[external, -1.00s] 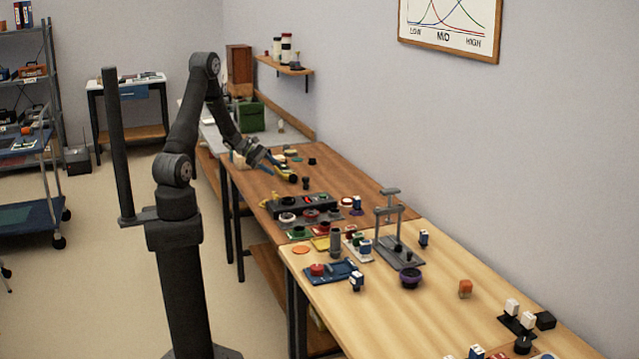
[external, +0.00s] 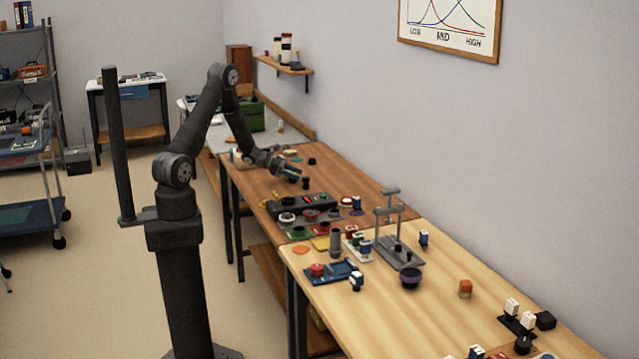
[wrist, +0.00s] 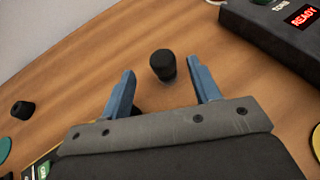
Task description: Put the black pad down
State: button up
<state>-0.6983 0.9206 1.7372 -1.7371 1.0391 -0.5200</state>
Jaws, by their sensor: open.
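A small black cylinder-shaped pad (wrist: 163,65) stands upright on the brown wooden table, just beyond my fingertips in the wrist view. It lies between the lines of the two fingers, nearer the right one, and shows no clear contact with either. A dark piece at what looks like the same spot shows in the external view (external: 305,182). My gripper (wrist: 161,68) has two blue fingers, open with nothing between them. In the external view my gripper (external: 291,172) is low over the brown table. A second black piece (wrist: 22,110) stands farther left in the wrist view.
A black tester box (wrist: 275,25) with a red READY display is at the upper right of the wrist view. A teal disc (wrist: 4,148) lies at the left edge. Toward the light table (external: 440,290) stand a grey press (external: 398,250) and several small parts.

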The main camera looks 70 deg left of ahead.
aim_at(306, 177)
jog(key=x, duration=0.5)
jog(key=shift+d+f, duration=0.1)
jog(key=shift+f, duration=0.1)
jog(key=c, duration=1.2)
jog(key=shift+r, duration=0.1)
jog(key=shift+r, duration=0.5)
jog(key=r, duration=0.2)
jog(key=d+r, duration=0.1)
jog(key=shift+d+r, duration=0.1)
jog(key=shift+r, duration=0.25)
jog(key=d+r, duration=0.2)
jog(key=d, duration=0.1)
jog(key=s+d+r, duration=0.1)
jog(key=d+r, duration=0.1)
jog(key=d, duration=0.2)
jog(key=s+d+r, duration=0.1)
jog(key=d+r, duration=0.1)
jog(key=d, duration=0.1)
jog(key=shift+s+d+r, duration=0.1)
jog(key=shift+s+d, duration=0.05)
jog(key=shift+s, duration=0.1)
